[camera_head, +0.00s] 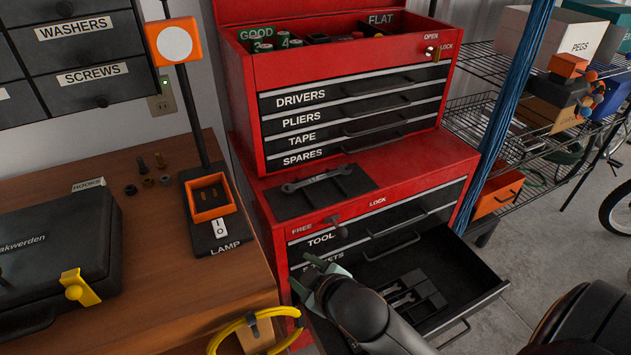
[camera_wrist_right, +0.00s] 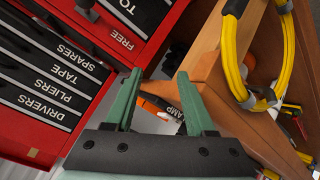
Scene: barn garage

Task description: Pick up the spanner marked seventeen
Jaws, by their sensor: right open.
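A silver spanner (camera_head: 312,180) lies on a dark tray (camera_head: 350,181) on the ledge of the red tool chest. Several more spanners (camera_head: 402,298) lie in a dark holder inside the open lower drawer (camera_head: 455,262). No size marking is legible on any of them. My right gripper (camera_head: 318,272), with green fingers, is in front of the chest, left of the open drawer and below the ledge. In the right wrist view its fingers (camera_wrist_right: 158,98) are apart with nothing between them. My right arm hides part of the drawer's front left. My left gripper is not in view.
The wooden workbench (camera_head: 150,230) with the lamp (camera_head: 210,210) and black case (camera_head: 60,250) stands at left. A yellow cable (camera_head: 245,325) hangs at its edge. Wire shelves (camera_head: 480,100) and a blue cable bundle (camera_head: 500,130) stand at right.

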